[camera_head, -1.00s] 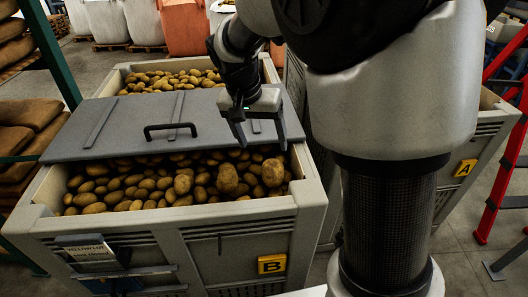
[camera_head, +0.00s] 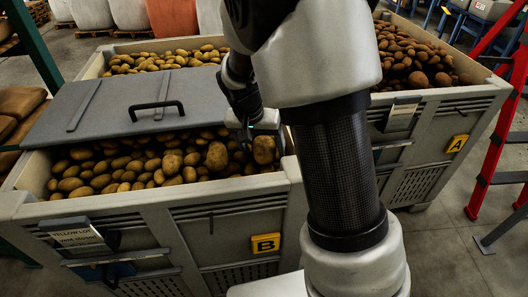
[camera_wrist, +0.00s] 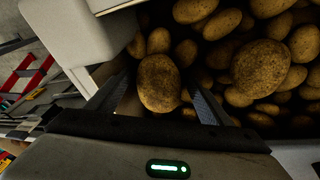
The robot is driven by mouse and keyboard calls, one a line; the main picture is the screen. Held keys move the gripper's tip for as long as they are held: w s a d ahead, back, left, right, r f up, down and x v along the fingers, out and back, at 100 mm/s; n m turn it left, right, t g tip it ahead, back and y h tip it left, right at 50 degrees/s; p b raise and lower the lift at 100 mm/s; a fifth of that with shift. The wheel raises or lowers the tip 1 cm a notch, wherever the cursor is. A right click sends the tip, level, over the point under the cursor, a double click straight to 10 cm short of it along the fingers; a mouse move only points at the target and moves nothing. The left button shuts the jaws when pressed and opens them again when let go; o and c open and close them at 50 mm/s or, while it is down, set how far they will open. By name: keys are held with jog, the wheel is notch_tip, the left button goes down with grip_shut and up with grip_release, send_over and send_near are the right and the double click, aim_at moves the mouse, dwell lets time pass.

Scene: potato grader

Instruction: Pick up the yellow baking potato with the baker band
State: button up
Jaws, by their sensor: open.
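Yellow-brown potatoes fill the front opening of bin B (camera_head: 150,222), whose card reads "YELLOW LOT". Two large potatoes stand out: one at the right end (camera_head: 264,149), close to the bin's right wall, and one left of it (camera_head: 217,155). In the wrist view, a large oval potato (camera_wrist: 158,82) shows between the fingers of my open gripper (camera_wrist: 160,92). Another large potato (camera_wrist: 260,68) lies to its right, outside the fingers. In the head view, my gripper (camera_head: 250,131) is just above the right-end potato, its fingers partly hidden. I see no contact. No band marking is legible on the potatoes.
A grey lid (camera_head: 125,100) with a black handle (camera_head: 156,111) covers the bin's middle. Bin A (camera_head: 438,121) with darker potatoes stands to the right, beside a red ladder (camera_head: 493,130). In the wrist view, a pale bin wall (camera_wrist: 108,4) is close on the left.

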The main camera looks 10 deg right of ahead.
jog(key=c, duration=1.2)
jog(key=shift+c, duration=0.6)
